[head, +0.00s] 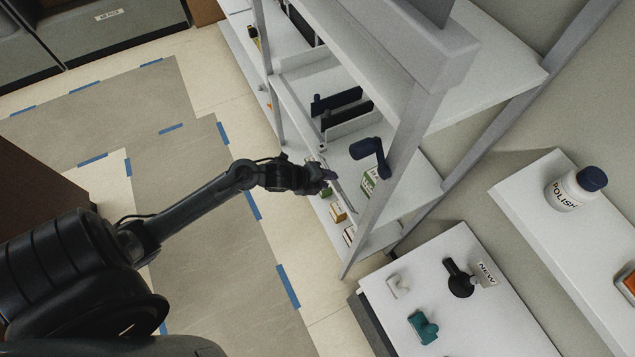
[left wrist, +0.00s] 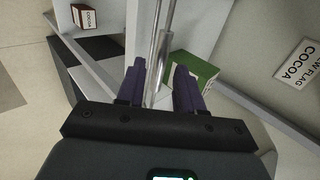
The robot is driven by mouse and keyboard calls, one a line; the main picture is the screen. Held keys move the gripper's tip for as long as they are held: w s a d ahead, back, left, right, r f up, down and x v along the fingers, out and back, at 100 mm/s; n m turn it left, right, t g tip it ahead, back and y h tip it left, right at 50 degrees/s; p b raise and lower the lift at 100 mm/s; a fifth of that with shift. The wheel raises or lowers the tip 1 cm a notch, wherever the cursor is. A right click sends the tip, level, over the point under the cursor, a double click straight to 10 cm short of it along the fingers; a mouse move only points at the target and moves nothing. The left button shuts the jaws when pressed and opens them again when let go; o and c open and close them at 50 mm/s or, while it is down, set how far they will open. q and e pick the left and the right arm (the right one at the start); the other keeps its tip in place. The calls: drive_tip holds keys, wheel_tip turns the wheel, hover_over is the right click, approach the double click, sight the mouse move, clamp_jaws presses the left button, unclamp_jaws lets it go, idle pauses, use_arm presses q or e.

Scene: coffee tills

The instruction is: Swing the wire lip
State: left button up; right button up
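The wire lip (left wrist: 160,50) is a thin metal rod in the left wrist view, running up the picture between my left gripper's two purple fingers. In the head view the wire lip (head: 345,196) shows as a thin pale line at the shelf's front edge. My left gripper (head: 328,178) is at that edge; in the left wrist view the gripper (left wrist: 160,85) has its fingers apart on either side of the rod, with gaps showing. Whether a finger touches the rod I cannot tell. My right gripper is not in view.
A green-and-white box (left wrist: 195,68) stands close by the right finger. A small brown cocoa box (left wrist: 84,17) is farther off. A dark blue crank-shaped object (head: 369,152) is by the shelf post (head: 385,190). A white table (head: 465,325) with small items stands at lower right.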

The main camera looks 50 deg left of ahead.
use_arm(q)
drive_tip(key=b+x, duration=0.1)
drive_tip(key=x, duration=0.1)
drive_tip(key=shift+w+d+f+b, duration=0.1)
drive_tip(key=shift+w+f+b, duration=0.05)
drive_tip(key=shift+f+b, duration=0.2)
drive_tip(key=shift+r+p, duration=0.2)
drive_tip(key=shift+p, duration=0.15)
drive_tip(key=shift+c, duration=1)
clamp_jaws()
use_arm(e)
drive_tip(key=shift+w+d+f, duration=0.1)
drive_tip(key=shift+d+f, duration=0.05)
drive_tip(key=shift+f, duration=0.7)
use_arm(q)
drive_tip(key=shift+r, duration=0.1)
drive_tip(key=shift+w+d+r, duration=0.15)
drive_tip(key=shift+w+r, duration=0.1)
drive_tip(key=shift+w, duration=0.45)
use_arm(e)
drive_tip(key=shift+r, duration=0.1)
